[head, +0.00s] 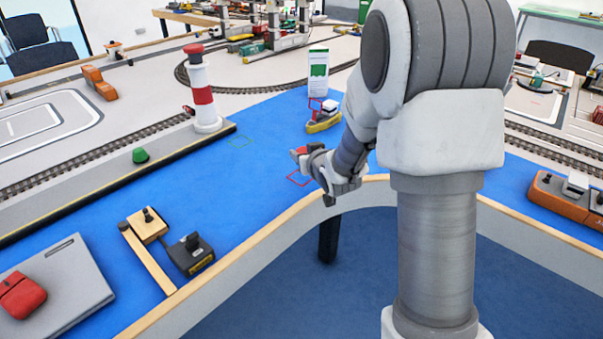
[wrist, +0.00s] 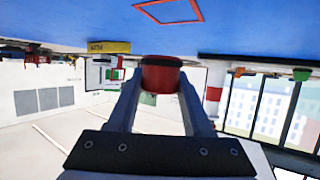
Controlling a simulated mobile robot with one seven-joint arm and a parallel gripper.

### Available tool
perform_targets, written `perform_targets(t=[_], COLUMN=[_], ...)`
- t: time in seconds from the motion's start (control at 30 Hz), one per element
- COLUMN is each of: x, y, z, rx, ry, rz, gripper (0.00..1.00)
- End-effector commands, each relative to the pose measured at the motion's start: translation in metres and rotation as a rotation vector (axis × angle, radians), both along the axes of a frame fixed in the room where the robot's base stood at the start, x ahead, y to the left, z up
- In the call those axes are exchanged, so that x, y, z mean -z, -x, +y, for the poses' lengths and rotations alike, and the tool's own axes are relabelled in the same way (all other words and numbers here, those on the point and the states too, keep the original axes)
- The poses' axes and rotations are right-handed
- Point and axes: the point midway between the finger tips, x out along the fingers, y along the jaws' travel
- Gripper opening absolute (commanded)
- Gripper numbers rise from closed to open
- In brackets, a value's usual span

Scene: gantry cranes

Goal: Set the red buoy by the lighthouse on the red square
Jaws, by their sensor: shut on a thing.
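My gripper (head: 303,157) is shut on a round red buoy (wrist: 161,75), held between both fingers in the wrist view. In the head view, the buoy (head: 299,151) shows as a small red patch at the fingertips. The red square outline (head: 298,179) is on the blue surface, just below the gripper in the picture. It also shows at the top of the wrist view (wrist: 168,11), apart from the buoy. The red and white lighthouse (head: 203,95) stands on the grey quay at left. A small red object (head: 188,110) is beside it.
A dark block (head: 190,255) and wooden pieces (head: 147,226) lie front left.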

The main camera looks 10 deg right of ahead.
Motion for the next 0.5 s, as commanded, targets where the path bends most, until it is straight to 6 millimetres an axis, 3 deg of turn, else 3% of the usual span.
perform_targets(t=[0.17, 0.4, 0.5], x=[0.009, 0.044, 0.045], y=[-0.003, -0.003, -0.003], z=[0.007, 0.007, 0.006], rx=[0.001, 0.001, 0.002], ry=[0.001, 0.001, 0.001], rz=[0.001, 0.003, -0.001], gripper=[0.0, 0.0, 0.0])
